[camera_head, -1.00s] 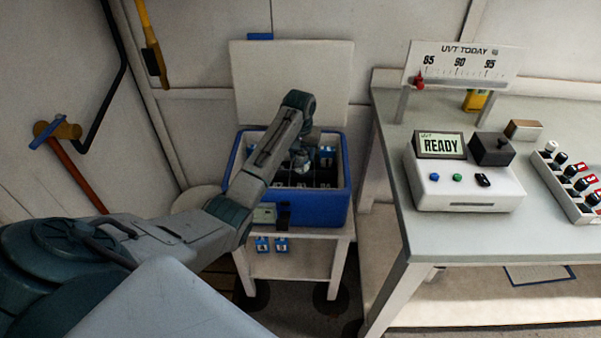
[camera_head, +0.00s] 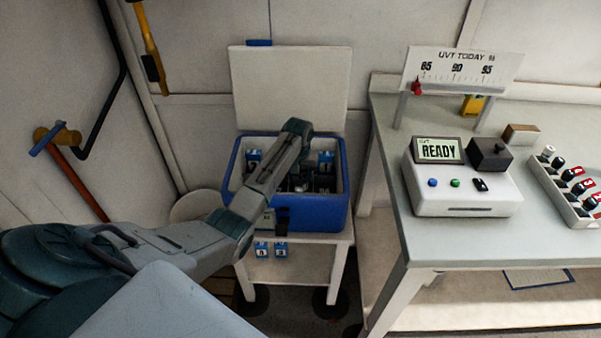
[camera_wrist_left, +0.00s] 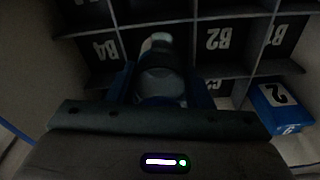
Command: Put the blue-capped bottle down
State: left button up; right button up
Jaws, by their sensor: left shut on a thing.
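My left gripper (camera_wrist_left: 161,92) is shut on a bottle (camera_wrist_left: 162,78), with one blue finger on each side of it in the left wrist view. The bottle looks grey and glassy there, with a pale end; a blue cap cannot be made out. It is among the dark divider compartments, near the labels B4 and B2; whether its base touches the floor of one cannot be told. In the head view my left arm reaches down into the open blue box (camera_head: 312,218), and its wrist hides most of the gripper and bottle. My right gripper is not in view.
The box stands on a small white table (camera_head: 340,250), its white lid (camera_head: 288,85) raised behind. A blue numbered block (camera_wrist_left: 277,105) sits in the box. To the right, a bench (camera_head: 425,235) holds a reader showing READY (camera_head: 462,190) and a rack of vials (camera_head: 570,190).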

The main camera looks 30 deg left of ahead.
pick_arm(q)
jog(key=shift+f, duration=0.3)
jog(key=o, duration=1.2)
jog(key=r, duration=0.4)
jog(key=s+r, duration=0.1)
jog(key=r, duration=0.8)
jog(key=shift+s+d+r, duration=0.1)
jog(key=shift+s+d, duration=0.1)
jog(key=shift+d, duration=0.05)
